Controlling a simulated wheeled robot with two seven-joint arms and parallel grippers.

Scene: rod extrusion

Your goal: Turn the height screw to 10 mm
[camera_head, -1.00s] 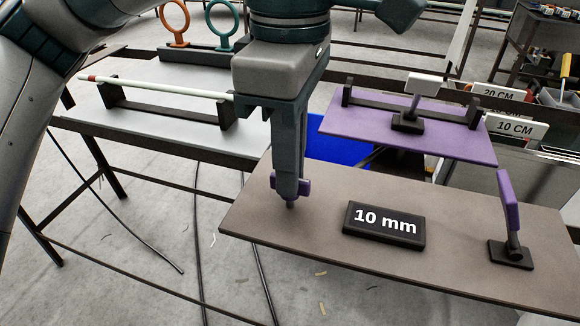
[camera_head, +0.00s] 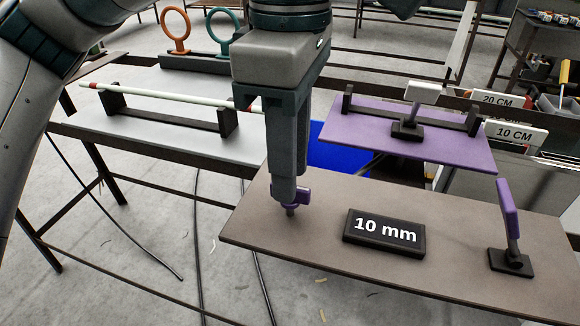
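The height screw has a purple winged knob (camera_head: 302,195) and stands near the left end of the brown board. My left gripper (camera_head: 287,193) points straight down over it. Its fingers are around the knob and look shut on it. Part of the knob shows at the right of the fingers, and the rest is mostly hidden. A black sign reading "10 mm" (camera_head: 384,231) lies on the board, right of the screw. My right gripper is not in view.
The brown board (camera_head: 450,262) also carries a purple-handled lever clamp (camera_head: 509,225) at its right. Behind it is a purple plate (camera_head: 455,148) with a white-handled clamp (camera_head: 424,93). A white rod (camera_head: 160,97) rests on a black holder at left. Signs read "20 CM" and "10 CM" (camera_head: 515,134).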

